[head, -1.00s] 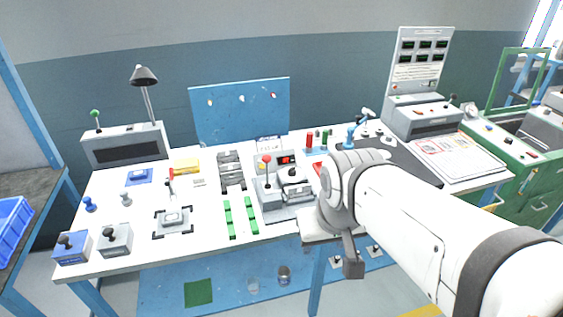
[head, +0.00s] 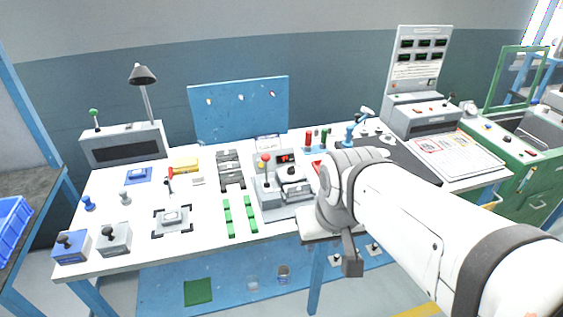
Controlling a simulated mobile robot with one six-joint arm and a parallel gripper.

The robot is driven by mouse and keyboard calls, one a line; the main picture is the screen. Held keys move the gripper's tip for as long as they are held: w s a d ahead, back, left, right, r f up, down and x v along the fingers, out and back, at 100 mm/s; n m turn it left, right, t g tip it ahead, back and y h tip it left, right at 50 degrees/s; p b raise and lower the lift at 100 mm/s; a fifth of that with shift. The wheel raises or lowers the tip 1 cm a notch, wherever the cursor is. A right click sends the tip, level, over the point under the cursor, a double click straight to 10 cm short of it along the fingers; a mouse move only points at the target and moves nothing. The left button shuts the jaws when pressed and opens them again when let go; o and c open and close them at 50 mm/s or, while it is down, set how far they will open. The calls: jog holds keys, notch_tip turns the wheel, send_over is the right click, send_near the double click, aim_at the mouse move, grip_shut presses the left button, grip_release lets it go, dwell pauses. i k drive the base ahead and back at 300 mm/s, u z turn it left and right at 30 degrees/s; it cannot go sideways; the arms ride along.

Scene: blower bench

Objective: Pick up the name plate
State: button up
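I cannot say for certain which piece is the name plate. A small pale grey plate (head: 198,181) lies flat on the white bench below a yellow block. Another small light plate (head: 171,216) sits in a grey fixture with dark corner brackets at the front of the bench. My gripper (head: 350,256) is over the front edge of the bench, right of the grey lever device and well away from both plates. Only one dark grey finger-like part shows below my wrist. The rest of the gripper is hidden by the wrist, so its opening and anything in it cannot be seen.
A grey device (head: 285,191) with levers stands left of my wrist. Green rails (head: 240,215) and dark grey blocks (head: 230,170) lie mid-bench. Knobbed boxes (head: 115,238) stand front left. A desk lamp (head: 143,78) and blue board (head: 240,108) stand at the back.

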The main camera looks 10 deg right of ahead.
aim_at(292, 191)
jog(key=z, duration=3.25)
jog(key=k, duration=1.65)
jog(key=u, duration=1.2)
jog(key=i, duration=1)
jog(key=z, duration=0.05)
